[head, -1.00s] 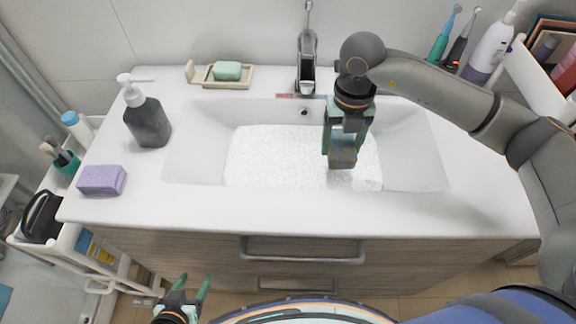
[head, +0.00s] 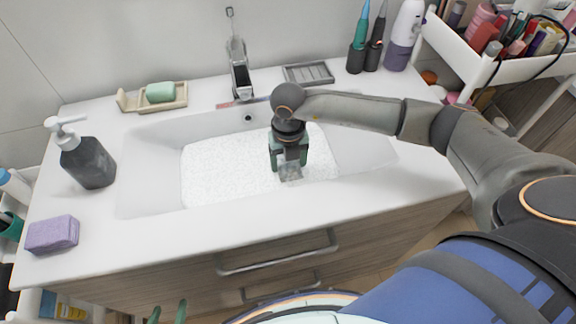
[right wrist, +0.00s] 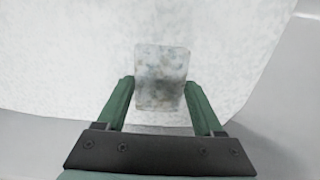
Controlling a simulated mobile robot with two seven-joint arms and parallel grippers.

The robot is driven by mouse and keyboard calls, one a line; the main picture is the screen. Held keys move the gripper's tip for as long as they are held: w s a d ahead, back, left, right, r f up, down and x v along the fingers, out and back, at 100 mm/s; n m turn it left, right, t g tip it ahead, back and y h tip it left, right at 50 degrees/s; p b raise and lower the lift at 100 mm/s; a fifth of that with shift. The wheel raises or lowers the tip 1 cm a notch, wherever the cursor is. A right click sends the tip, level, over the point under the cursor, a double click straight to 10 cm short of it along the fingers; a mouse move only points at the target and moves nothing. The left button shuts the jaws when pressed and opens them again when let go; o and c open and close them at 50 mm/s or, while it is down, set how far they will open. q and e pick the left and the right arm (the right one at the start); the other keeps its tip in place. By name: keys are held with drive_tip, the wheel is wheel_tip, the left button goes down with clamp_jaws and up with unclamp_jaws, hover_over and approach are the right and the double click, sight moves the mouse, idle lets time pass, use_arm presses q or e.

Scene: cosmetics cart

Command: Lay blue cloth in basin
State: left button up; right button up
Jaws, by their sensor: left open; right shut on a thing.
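The white basin (head: 150,180) is sunk in the countertop, its floor under white speckled foam or water (head: 225,165). My right gripper (head: 288,163) points down into the basin, right of its middle. It is shut on a small greyish, mottled, see-through square piece (head: 291,174), which also shows between the fingers in the right wrist view (right wrist: 161,70). I cannot tell if this is the cloth; nothing plainly blue and cloth-like shows. Whether the piece touches the white surface is unclear. My left gripper (head: 168,309) is open and empty at the bottom edge, in front of the cabinet.
The faucet (head: 238,70) stands behind the basin. A dark soap pump (head: 88,162) and purple sponge (head: 53,234) are at left. A green soap (head: 160,92) lies in its dish, with a grey ridged tray (head: 308,73) at the back. A full cart (head: 470,70) stands at right.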

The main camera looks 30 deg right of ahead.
sight(288, 166)
drive_tip(key=shift+f, duration=0.3)
drive_tip(key=shift+f, duration=0.1)
drive_tip(key=o, duration=1.3)
wheel_tip(288, 166, up, 12)
drive_tip(key=shift+r+b, duration=0.15)
drive_tip(key=shift+b, duration=0.2)
